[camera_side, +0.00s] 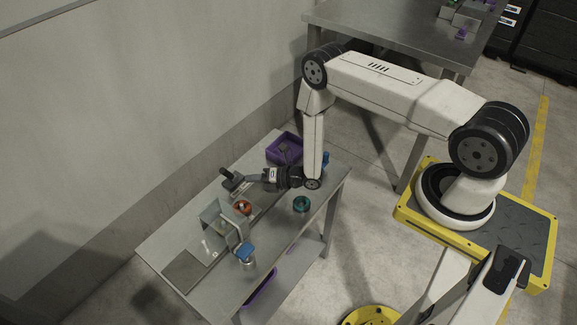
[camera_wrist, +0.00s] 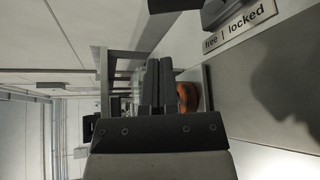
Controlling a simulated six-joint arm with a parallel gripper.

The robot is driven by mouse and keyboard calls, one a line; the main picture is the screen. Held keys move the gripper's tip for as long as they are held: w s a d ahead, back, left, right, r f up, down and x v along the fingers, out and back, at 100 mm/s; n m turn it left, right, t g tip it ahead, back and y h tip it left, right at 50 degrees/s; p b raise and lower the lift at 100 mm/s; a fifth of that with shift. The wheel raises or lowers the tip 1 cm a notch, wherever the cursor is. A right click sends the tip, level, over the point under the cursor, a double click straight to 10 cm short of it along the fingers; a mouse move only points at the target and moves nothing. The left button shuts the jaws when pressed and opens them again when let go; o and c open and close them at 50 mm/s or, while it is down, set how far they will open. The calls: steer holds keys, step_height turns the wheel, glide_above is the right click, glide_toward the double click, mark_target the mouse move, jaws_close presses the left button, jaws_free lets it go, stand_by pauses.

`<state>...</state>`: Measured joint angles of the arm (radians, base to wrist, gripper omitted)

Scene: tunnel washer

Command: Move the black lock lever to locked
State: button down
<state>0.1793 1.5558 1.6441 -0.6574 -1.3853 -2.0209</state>
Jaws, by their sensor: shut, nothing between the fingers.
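The black lock lever (camera_side: 226,173) is at the back edge of the bench in the side view, by a small dark block. In the wrist view, dark parts of the lock (camera_wrist: 221,11) show at the top edge, cut off by the frame. The label "free | locked" (camera_wrist: 240,28) is just below them. I cannot tell which word the lever points at. My gripper (camera_side: 248,181) is stretched out level close to the lock, its tips to the right of it. In the wrist view its fingers (camera_wrist: 158,62) are together and empty. I cannot tell whether they touch the lever.
The bench (camera_side: 160,248) also holds a purple bin (camera_side: 284,148), an orange ring-like part (camera_side: 242,207), a grey frame (camera_side: 211,216), a blue-topped jar (camera_side: 245,254) and a teal round part (camera_side: 302,204). The wall is close behind. The orange part also shows beside my fingers (camera_wrist: 187,97).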

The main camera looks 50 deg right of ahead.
mark_target(226, 172)
steer(key=shift+x, duration=4.5)
steer(key=shift+d+r+m+t+y, duration=0.3)
steer(key=shift+d+m, duration=0.1)
steer(key=shift+m, duration=0.3)
steer(key=shift+d+r+m+t+y, duration=0.2)
steer(key=shift+d+m+t+y, duration=0.15)
steer(key=shift+d+m, duration=0.35)
steer(key=d+m, duration=0.1)
steer(key=m+t+y, duration=0.1)
steer(key=m, duration=0.1)
steer(key=shift+d+r+t, duration=0.25)
steer(key=shift+d, duration=0.6)
steer(key=shift+r, duration=0.1)
